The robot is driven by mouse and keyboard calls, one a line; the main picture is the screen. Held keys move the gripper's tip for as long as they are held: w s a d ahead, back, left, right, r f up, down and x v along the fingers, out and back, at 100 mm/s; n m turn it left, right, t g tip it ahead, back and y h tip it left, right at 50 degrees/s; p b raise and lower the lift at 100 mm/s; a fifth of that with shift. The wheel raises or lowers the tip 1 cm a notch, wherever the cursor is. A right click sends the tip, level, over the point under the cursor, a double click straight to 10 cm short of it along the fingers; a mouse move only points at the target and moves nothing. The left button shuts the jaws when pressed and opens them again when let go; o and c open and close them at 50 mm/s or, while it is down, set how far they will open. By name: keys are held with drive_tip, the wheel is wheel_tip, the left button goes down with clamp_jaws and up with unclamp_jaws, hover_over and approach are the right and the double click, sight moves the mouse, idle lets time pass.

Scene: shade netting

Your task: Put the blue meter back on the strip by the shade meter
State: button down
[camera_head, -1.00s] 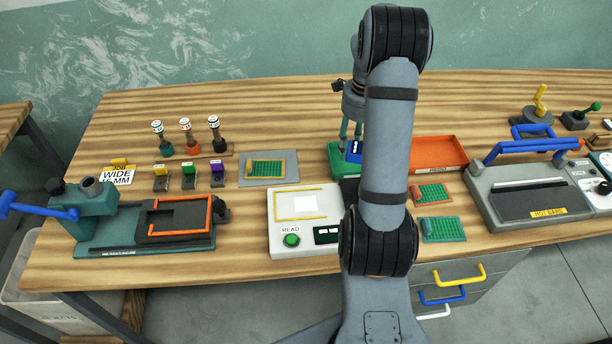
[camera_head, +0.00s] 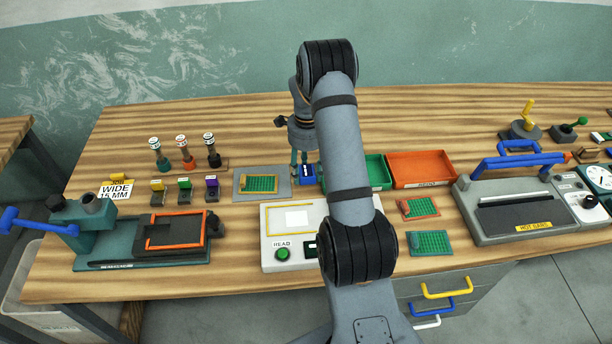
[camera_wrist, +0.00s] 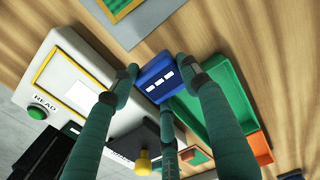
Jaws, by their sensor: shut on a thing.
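The blue meter, a small blue block with white marks, is between the fingertips of my gripper (camera_wrist: 162,80) in the wrist view (camera_wrist: 152,66). My gripper (camera_head: 305,160) is shut on it. In the head view the blue meter (camera_head: 308,174) shows above the table, between the grey mat and the green tray. The white shade meter (camera_head: 271,232) has a green READ button and a yellow-framed plate; it also shows in the wrist view (camera_wrist: 58,55). My arm hides its right side. I cannot tell which surface is the strip beside it.
A green tray (camera_head: 376,158) and an orange tray (camera_head: 424,153) stand right of my gripper. A grey mat (camera_head: 240,191) with a green sample lies to its left. Yellow, green and purple blocks (camera_head: 185,199) stand further left.

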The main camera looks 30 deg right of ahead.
sight(306, 180)
wheel_tip(306, 180, down, 4)
drive_tip(key=shift+w+r+p, duration=0.1)
drive_tip(key=shift+r+p, duration=0.05)
drive_tip(key=shift+p, duration=0.7)
drive_tip(key=shift+f, duration=0.25)
drive_tip(key=shift+f+b, duration=0.2)
drive_tip(key=shift+b, duration=0.1)
drive_tip(key=c, duration=1.2)
unclamp_jaws()
drive_tip(key=shift+r, duration=0.2)
wheel_tip(306, 180, up, 12)
drive_tip(key=shift+r+b, duration=0.1)
drive_tip(key=shift+b, duration=0.75)
